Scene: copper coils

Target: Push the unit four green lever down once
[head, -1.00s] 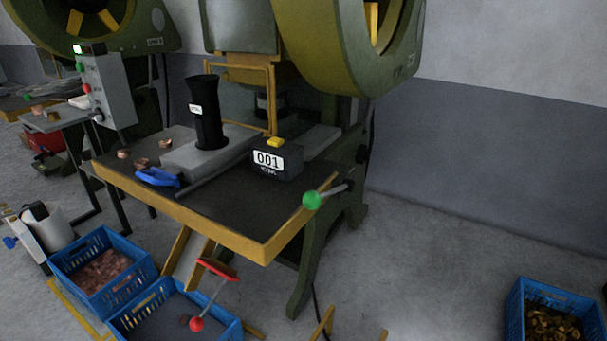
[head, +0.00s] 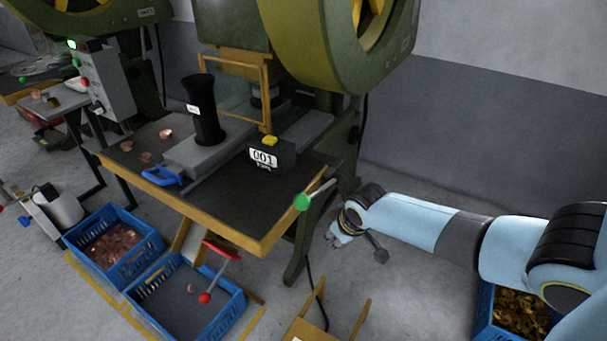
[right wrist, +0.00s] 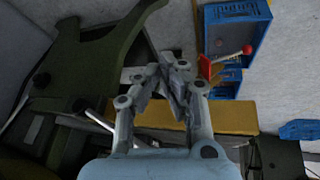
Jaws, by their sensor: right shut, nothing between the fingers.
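The green lever (head: 302,202) is a green ball on a grey rod at the right front corner of the press table. The rod slopes up to the right toward the press frame. My right gripper (head: 338,238) is to the right of the green ball and lower in the picture, apart from it. In the right wrist view, its fingers (right wrist: 178,75) are together with nothing between them. The green ball is not visible in that view. My left gripper is not in view.
The press table (head: 225,212) holds a counter reading 001 (head: 264,157), a black cylinder (head: 203,108) and a blue-handled tool (head: 161,176). A red-handled lever with a red ball (head: 205,298) stands over a blue crate (head: 235,310). Another crate (head: 484,310) is partly behind my right arm.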

